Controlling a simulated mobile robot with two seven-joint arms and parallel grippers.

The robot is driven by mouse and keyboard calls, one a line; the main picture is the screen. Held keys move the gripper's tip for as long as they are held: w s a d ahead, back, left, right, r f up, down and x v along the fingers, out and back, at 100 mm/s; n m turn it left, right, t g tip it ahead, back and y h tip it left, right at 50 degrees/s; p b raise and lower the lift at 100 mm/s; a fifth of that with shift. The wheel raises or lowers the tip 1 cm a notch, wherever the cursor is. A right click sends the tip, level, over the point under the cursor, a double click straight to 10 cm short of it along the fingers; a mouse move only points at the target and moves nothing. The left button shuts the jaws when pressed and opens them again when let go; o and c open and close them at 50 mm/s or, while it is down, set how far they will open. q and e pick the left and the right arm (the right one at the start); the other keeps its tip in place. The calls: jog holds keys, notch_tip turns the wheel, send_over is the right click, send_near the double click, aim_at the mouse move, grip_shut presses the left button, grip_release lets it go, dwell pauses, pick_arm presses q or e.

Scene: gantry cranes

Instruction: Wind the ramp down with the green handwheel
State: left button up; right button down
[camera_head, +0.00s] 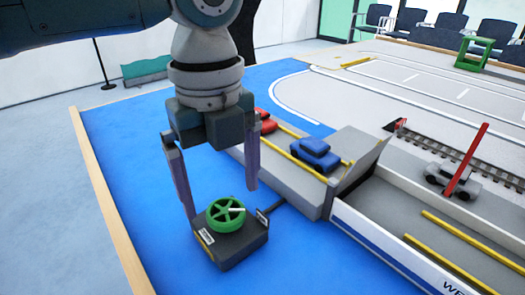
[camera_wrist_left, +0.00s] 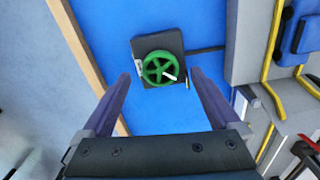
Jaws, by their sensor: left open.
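The green handwheel (camera_head: 226,214) lies flat on top of a dark grey box (camera_head: 232,243) on the blue surface, with a small white handle at its rim. It also shows in the left wrist view (camera_wrist_left: 160,68). My left gripper (camera_head: 221,202) points down over the wheel, open, with its two fingers apart and nothing between them. In the left wrist view the wheel appears just beyond and between the fingertips (camera_wrist_left: 159,75); I cannot tell whether they touch it. The grey ramp (camera_head: 357,152) stands tilted up at the end of the quay. My right gripper is out of view.
A blue car (camera_head: 315,154) and a red car (camera_head: 266,122) stand on the grey quay between yellow strips. A grey car (camera_head: 453,180) stands beyond a red bar (camera_head: 468,160). A white-sided deck (camera_head: 400,250) lies right of the ramp. Wooden edging (camera_head: 105,200) borders the blue surface.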

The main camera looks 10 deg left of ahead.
aim_at(226, 217)
pick_arm(q)
jog(key=shift+f, duration=1.35)
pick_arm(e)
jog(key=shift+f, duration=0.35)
pick_arm(q)
jog(key=c, duration=1.4)
jog(key=shift+o, duration=0.2)
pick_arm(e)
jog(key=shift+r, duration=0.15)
